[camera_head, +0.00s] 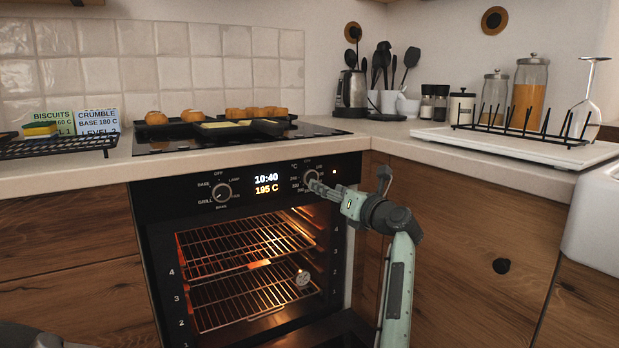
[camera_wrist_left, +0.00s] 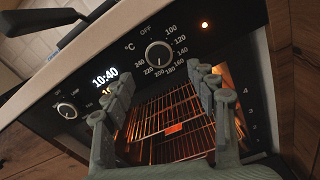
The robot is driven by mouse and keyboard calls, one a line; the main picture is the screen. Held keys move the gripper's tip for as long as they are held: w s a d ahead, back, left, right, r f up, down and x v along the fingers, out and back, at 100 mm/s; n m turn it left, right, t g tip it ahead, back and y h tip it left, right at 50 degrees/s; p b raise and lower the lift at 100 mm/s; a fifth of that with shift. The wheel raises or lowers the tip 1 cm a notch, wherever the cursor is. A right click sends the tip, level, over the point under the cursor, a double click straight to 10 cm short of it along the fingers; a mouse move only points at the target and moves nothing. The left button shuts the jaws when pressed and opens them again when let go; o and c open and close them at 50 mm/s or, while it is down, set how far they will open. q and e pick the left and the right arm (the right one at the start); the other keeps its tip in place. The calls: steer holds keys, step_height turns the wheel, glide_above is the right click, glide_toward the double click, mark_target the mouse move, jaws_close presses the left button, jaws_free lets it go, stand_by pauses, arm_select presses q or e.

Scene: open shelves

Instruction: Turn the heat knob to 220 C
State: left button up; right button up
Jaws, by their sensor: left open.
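The heat knob (camera_head: 311,177) is a round dial at the right of the black oven panel, partly covered by my gripper in the head view. It shows clear in the left wrist view (camera_wrist_left: 158,55), ringed by numbers from 100 to 240. The display (camera_head: 266,184) reads 10:40 and 195 C. My left gripper (camera_head: 318,187) is in front of the knob, to its right in the head view. In the left wrist view its two fingers (camera_wrist_left: 162,84) are spread, with nothing between them and the knob beyond. Contact cannot be told. My right gripper is not in view.
A second knob (camera_head: 222,192) is at the panel's left. Above are a hob (camera_head: 200,137) with buns and a worktop (camera_head: 470,158) with a dish rack (camera_head: 520,124). Wooden cupboards (camera_head: 480,220) flank the oven.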

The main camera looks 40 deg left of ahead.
mark_target(310, 177)
arm_select(q)
steer(key=x, duration=0.7)
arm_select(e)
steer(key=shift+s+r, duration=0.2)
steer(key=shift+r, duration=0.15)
arm_select(q)
steer(key=shift+a, duration=0.15)
